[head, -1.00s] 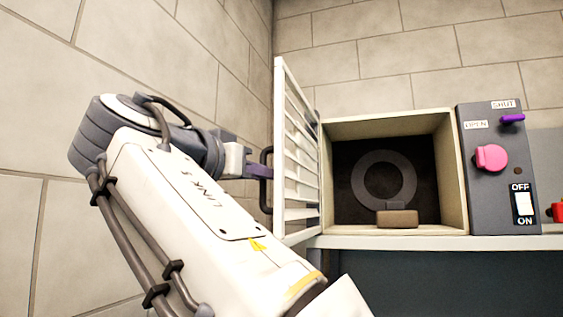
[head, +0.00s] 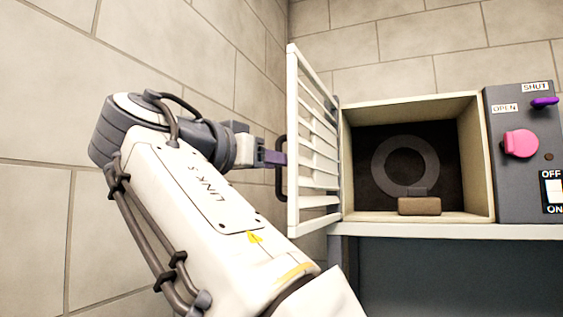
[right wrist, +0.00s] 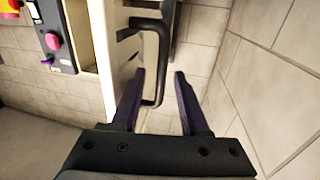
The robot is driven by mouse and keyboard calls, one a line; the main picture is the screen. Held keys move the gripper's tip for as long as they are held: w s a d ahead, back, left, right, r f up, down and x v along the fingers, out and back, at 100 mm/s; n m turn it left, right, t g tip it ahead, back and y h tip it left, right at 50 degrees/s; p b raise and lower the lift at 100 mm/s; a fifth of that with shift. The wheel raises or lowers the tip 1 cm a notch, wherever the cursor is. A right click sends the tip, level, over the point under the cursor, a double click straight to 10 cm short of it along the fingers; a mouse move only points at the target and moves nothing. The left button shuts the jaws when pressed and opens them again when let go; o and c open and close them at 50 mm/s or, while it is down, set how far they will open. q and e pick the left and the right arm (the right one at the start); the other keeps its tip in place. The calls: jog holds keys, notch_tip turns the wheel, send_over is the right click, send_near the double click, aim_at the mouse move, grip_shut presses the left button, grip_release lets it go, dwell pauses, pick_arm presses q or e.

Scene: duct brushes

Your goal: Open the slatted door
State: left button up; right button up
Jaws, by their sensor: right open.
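The white slatted door (head: 314,150) stands swung wide open to the left of the duct box (head: 475,150), hinged at the box's left edge. Its dark handle (head: 279,168) is on the door's outer face. My right gripper (head: 280,158) is at the handle in the head view. In the right wrist view the purple fingers of my right gripper (right wrist: 160,75) are apart, with the dark handle (right wrist: 160,65) between or just beyond the tips; contact cannot be told. My left gripper is not in view.
Inside the box are a grey ring (head: 405,165) and a brown block (head: 419,206). A control panel (head: 525,180) with a pink knob (head: 521,143) and purple lever (head: 545,101) is on the right. A brick wall (head: 60,120) stands close on the left.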

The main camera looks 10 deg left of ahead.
jog(key=shift+s+a, duration=0.1)
jog(key=p+v, duration=0.1)
jog(key=v, duration=0.9)
jog(key=shift+s+f, duration=0.1)
jog(key=w+a+f+n+g+y+b, duration=0.1)
jog(key=w+f+n+y+b, duration=0.15)
jog(key=w+f+n, duration=0.4)
jog(key=w+a+f+n+g+y+b, duration=0.1)
jog(key=w+f+n+y+b, duration=0.15)
jog(key=f, duration=0.75)
jog(key=s+d+f+n+g+y+b, duration=0.1)
jog(key=d+f+n+g+b, duration=0.1)
jog(key=f, duration=0.7)
jog(key=s+d+f+n+g+b, duration=0.1)
jog(key=d+f+n+g, duration=0.15)
jog(key=f, duration=0.65)
jog(key=s+d+f+g+y+b, duration=0.1)
jog(key=s+d+f+g+b, duration=0.1)
jog(key=s+f, duration=0.5)
jog(key=s+d+f+g+y+b, duration=0.1)
jog(key=s+d+f+g, duration=0.3)
jog(key=f, duration=1.1)
jog(key=s+d+f+g+y+b, duration=0.1)
jog(key=s+d+f+g+b, duration=0.2)
jog(key=s+d+f, duration=0.4)
jog(key=s+f+b, duration=0.1)
jog(key=s+f, duration=0.2)
jog(key=f, duration=0.1)
jog(key=shift+d+m, duration=0.2)
jog(key=shift+m, duration=0.15)
